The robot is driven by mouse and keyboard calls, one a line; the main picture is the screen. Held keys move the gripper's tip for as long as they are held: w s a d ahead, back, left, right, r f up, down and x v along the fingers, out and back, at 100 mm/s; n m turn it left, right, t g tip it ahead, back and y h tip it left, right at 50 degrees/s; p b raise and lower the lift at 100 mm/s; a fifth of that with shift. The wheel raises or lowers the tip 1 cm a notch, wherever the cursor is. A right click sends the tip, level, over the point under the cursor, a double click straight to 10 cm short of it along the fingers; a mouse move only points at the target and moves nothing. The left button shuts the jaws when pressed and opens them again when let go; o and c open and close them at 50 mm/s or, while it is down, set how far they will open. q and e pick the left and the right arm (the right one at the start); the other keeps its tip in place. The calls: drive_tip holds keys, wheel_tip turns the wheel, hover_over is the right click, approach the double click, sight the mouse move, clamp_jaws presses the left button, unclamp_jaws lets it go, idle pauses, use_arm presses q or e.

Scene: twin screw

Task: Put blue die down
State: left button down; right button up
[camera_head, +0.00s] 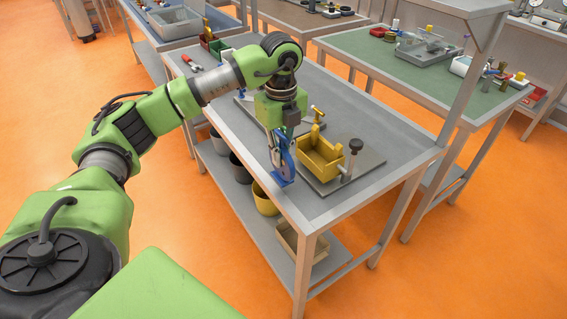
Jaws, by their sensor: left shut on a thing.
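My left gripper (276,155) points down over the near-left edge of the grey workbench (388,132). It is shut on the blue die (282,178), a small blue piece at the fingertips. The fingers hide part of the die. I cannot tell whether the die touches the bench top or hangs just above it. A yellow box-shaped fixture (321,172) stands just right of the die on a grey base plate (370,161). My right gripper is not in view.
A dark-knobbed post (354,148) rises at the fixture's right, and a yellow clamp handle (317,115) stands behind it. Red-handled pliers (191,62) and small bins (216,46) lie at the bench's far end. Bare bench top shows at the front corner and right side.

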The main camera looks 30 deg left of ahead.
sight(284, 166)
use_arm(q)
drive_tip(key=f, duration=0.1)
drive_tip(key=f+p, duration=0.1)
drive_tip(key=f, duration=0.1)
drive_tip(key=shift+d+p, duration=0.3)
drive_tip(key=shift+d, duration=0.05)
drive_tip(key=shift+f, duration=0.25)
drive_tip(key=shift+a, duration=0.1)
drive_tip(key=shift+f, duration=0.2)
drive_tip(key=c, duration=2.1)
unclamp_jaws()
drive_tip(key=shift+r, duration=0.1)
